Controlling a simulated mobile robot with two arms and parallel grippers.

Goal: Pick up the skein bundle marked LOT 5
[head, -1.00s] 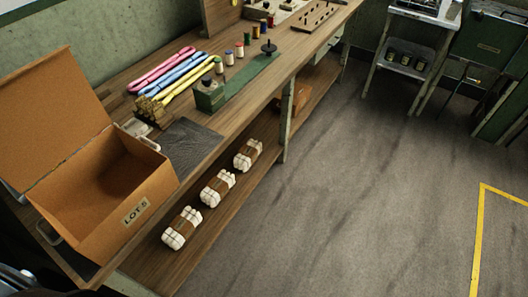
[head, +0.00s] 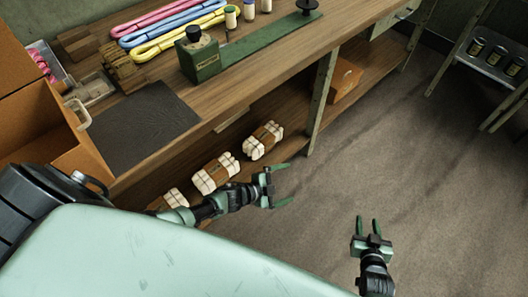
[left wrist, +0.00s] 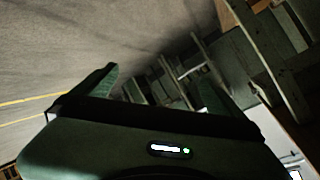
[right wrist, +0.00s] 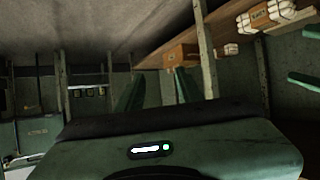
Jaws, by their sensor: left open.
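Three white skein bundles with brown wraps lie in a row on the lower shelf: the far bundle (head: 265,140), the middle bundle (head: 215,175) and the near bundle (head: 168,199), partly hidden by my left arm. Two bundles also show in the right wrist view; one (right wrist: 265,15) bears a label too small to read surely. My left gripper (head: 286,185) is open and empty, just right of the middle bundle in the head view, its fingers pointing away from the shelf. My right gripper (head: 368,222) is open and empty over the floor, further right.
An open cardboard box (head: 30,125) stands on the bench at left. A bench leg (head: 322,100) rises right of the far bundle, with a small brown box (head: 345,80) beyond it on the shelf. The floor (head: 400,150) to the right is clear.

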